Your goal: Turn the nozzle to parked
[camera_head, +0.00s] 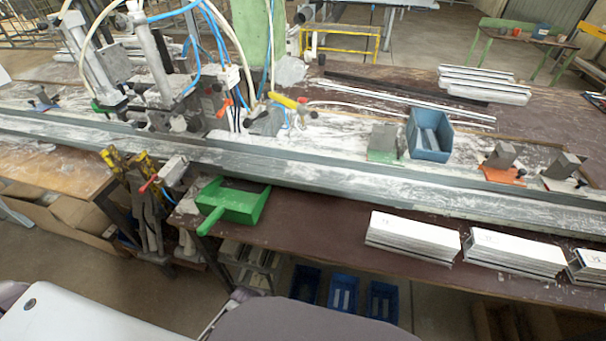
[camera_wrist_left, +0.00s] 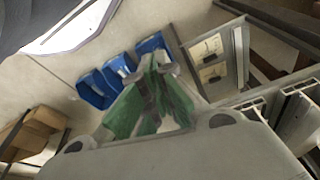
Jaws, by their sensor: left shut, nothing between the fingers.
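No part is plainly marked as the nozzle. A yellow-handled piece with dark ends (camera_head: 288,102) lies at a slant beside the green column, near the clamp machine, and may be it; its setting cannot be read. The clamp machine (camera_head: 160,75) stands at the back left with blue and white hoses. My left gripper (camera_wrist_left: 158,65) shows only in the left wrist view. Its green-padded fingers are shut with nothing between them, over the floor and apart from the bench parts. My right gripper is in neither view.
A long metal rail (camera_head: 330,175) crosses the bench. A green dustpan (camera_head: 232,203), a blue bin (camera_head: 430,136) and cut white profiles (camera_head: 412,240) occupy the bench. Blue bins (camera_head: 343,293) stand below; they also show in the wrist view (camera_wrist_left: 92,90). Brown bench top is bare around the profiles.

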